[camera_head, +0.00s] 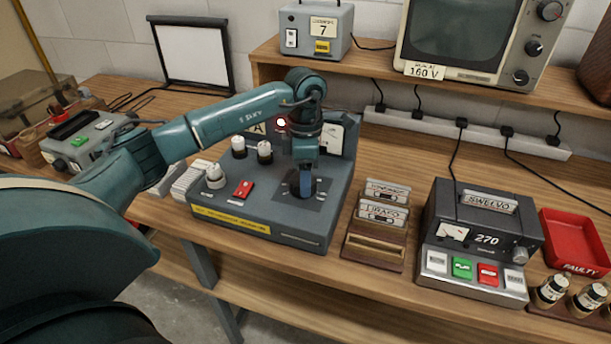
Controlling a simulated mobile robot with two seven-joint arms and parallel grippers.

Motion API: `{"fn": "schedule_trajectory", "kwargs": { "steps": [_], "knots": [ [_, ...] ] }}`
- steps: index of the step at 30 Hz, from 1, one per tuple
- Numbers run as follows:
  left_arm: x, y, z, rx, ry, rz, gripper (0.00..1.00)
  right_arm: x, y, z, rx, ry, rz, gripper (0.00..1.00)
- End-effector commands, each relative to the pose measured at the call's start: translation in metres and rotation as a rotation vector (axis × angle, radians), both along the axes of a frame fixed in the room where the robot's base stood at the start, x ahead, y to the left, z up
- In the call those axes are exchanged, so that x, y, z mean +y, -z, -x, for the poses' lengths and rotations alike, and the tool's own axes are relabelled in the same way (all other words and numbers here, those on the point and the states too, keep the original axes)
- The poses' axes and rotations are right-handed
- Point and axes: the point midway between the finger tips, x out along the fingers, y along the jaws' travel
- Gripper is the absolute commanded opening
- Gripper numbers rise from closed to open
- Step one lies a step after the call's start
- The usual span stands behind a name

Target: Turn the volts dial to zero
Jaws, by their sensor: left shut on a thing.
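A blue-grey test set (250,217) stands on the wooden bench, with a yellow label strip along its front edge. A dark round dial (321,187) sits on a darker square plate at the right of its sloping top. My left gripper (305,187) reaches down from above and is shut on this dial. The gripper covers much of the dial, so its pointer and scale cannot be read. A white meter (331,137) stands behind, partly hidden by my arm. My right gripper is out of view.
Black-and-white knobs (264,151) and a red switch (243,189) sit left of the dial. A cassette rack (376,245) stands close on the right, then a grey tester (480,240) and a red tray (575,243). A shelf with a monitor (455,40) is behind.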

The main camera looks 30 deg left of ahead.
Motion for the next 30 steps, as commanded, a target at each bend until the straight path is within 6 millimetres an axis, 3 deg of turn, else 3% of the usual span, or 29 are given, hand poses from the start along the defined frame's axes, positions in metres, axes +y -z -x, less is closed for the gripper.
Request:
{"fn": "schedule_trajectory", "kwargs": {
  "steps": [30],
  "knots": [
    [0.0049, -0.0011, -0.0005, -0.001, -0.966, 0.001, 0.30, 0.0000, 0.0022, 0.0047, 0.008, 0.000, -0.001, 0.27]
  ]
}}
